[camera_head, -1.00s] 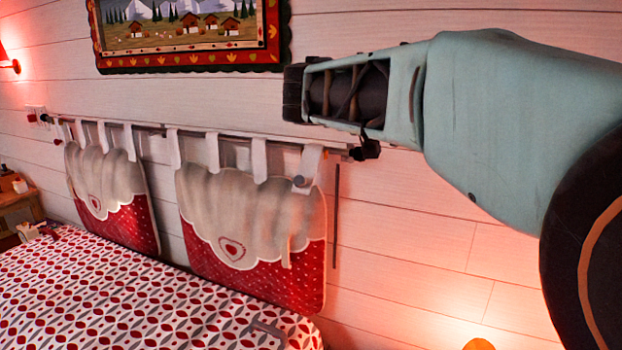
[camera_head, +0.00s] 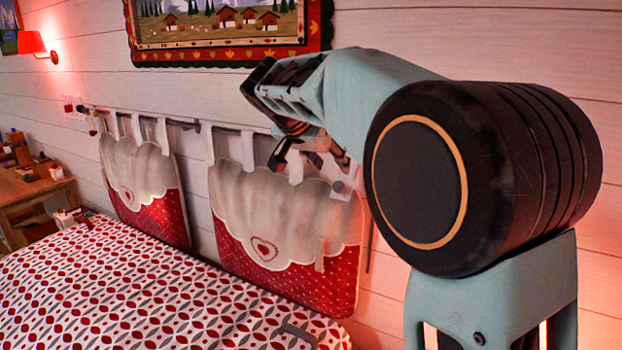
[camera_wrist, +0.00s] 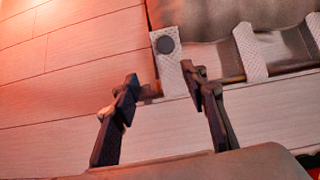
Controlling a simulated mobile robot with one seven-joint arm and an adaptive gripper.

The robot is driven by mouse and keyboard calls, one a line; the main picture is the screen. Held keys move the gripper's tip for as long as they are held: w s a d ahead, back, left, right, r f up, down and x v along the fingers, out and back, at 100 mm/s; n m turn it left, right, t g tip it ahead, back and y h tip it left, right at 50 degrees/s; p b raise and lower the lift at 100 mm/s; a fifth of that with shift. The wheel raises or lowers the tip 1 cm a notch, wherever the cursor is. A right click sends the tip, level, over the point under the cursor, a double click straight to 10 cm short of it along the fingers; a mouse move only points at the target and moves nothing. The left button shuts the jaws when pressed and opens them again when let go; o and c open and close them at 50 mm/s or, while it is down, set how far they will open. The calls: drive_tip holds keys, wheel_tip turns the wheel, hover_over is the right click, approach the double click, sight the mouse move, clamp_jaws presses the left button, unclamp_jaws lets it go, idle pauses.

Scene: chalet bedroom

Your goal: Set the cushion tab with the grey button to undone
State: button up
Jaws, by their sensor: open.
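The cushion tab (camera_wrist: 173,75) is a pale dotted strap at the right end of the right-hand cushion's top edge. Its round grey button (camera_wrist: 166,45) shows dark in the wrist view and sits flat on the tab. The button also shows in the head view (camera_head: 338,186). The strap reaches from the cushion (camera_head: 265,215) to the wall rail (camera_wrist: 232,79). My gripper (camera_wrist: 160,84) is open, with the tab just beyond and between its fingertips, nearer the right finger. In the head view my gripper (camera_head: 312,158) is in front of the cushion's upper right, partly hiding the straps.
A bed with a patterned cover (camera_head: 150,285) lies below. A framed picture (camera_head: 230,55) hangs above, near my arm. A wooden side table (camera_head: 35,190) stands far left. Plain plank wall is right of the tab.

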sight(338, 185)
drive_tip(key=shift+y, duration=0.3)
drive_tip(key=x, duration=0.3)
drive_tip(key=p+x, duration=0.1)
drive_tip(key=x, duration=0.3)
drive_tip(key=a+p+x, duration=0.1)
drive_tip(key=x, duration=0.3)
drive_tip(key=shift+a+f, duration=0.1)
drive_tip(key=shift+f, duration=0.25)
drive_tip(key=shift+c, duration=0.3)
clamp_jaws()
